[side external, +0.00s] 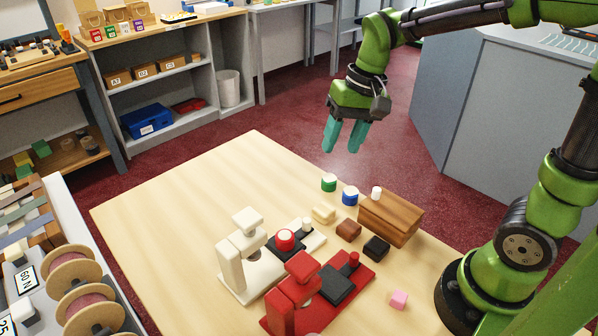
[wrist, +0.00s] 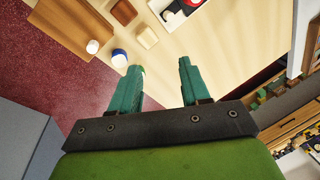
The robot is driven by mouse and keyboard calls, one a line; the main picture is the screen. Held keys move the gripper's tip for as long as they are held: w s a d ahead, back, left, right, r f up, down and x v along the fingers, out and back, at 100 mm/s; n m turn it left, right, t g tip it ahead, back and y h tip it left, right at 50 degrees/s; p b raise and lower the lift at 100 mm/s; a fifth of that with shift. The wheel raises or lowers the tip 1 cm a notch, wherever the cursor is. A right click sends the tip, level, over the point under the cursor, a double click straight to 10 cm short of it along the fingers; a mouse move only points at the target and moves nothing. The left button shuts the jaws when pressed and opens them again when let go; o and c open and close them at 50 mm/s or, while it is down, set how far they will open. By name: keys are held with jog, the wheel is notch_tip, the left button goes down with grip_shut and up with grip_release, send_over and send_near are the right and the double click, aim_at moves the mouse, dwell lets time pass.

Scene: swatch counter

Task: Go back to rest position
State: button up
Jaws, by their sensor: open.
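My gripper (side external: 345,135) is open and empty, raised high above the far edge of the wooden table (side external: 150,205) in the side view. In the wrist view its two teal fingers (wrist: 158,85) stand apart with nothing between them. One finger partly hides a small round item with a green band, which shows whole as a green and white cylinder (side external: 328,183) in the side view.
The table's left part is clear. Shelves (side external: 160,85) stand behind.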

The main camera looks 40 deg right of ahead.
jog(key=s+r+n+t, duration=0.1)
jog(key=s+r+t, duration=0.3)
jog(key=s, duration=0.6)
jog(key=shift+t, duration=0.7)
dwell(0.4)
